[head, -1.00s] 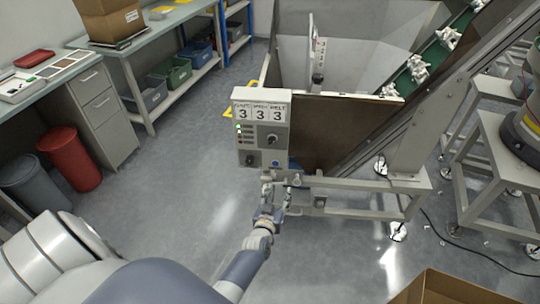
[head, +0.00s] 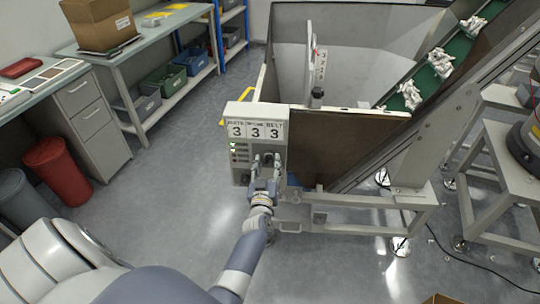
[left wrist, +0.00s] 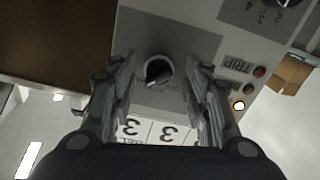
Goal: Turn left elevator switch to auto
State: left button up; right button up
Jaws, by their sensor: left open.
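The elevator control box (head: 237,117) is a pale box with three displays reading 3 on top, mounted at the hopper's near left corner. My left gripper (head: 266,160) is in front of the box and covers part of its panel. In the left wrist view, a round black switch knob (left wrist: 158,70) with a light pointer sits on a grey plate. The open fingers of my left gripper (left wrist: 158,95) stand on either side of the knob, apart from it. A second black knob (left wrist: 277,8) shows at the top right. My right gripper is not in view.
The hopper (head: 350,122) and its green conveyor (head: 424,82) stand behind and right of the box. A steel stand (head: 500,165) is farther right. A red bin (head: 58,170) and workbench (head: 150,40) are at left. The floor between is clear.

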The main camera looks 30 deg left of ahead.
pick_arm(q)
jog(key=shift+w+a, duration=0.15)
jog(key=shift+w, duration=0.2)
jog(key=shift+s+r, duration=0.1)
jog(key=shift+s+d+r, duration=0.15)
jog(key=shift+s+d, duration=0.05)
jog(key=c, duration=1)
jog(key=shift+c, duration=0.2)
jog(key=shift+n, duration=1.1)
jog(key=shift+a+n+b, duration=0.1)
jog(key=shift+n+b, duration=0.3)
jog(key=shift+n, duration=0.8)
jog(key=n, duration=0.2)
jog(key=shift+n, duration=0.4)
jog(key=shift+n+b, duration=0.35)
jog(key=shift+n, duration=0.25)
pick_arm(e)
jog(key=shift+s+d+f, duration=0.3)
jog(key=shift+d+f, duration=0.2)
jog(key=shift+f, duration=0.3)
pick_arm(q)
jog(key=shift+r, duration=0.1)
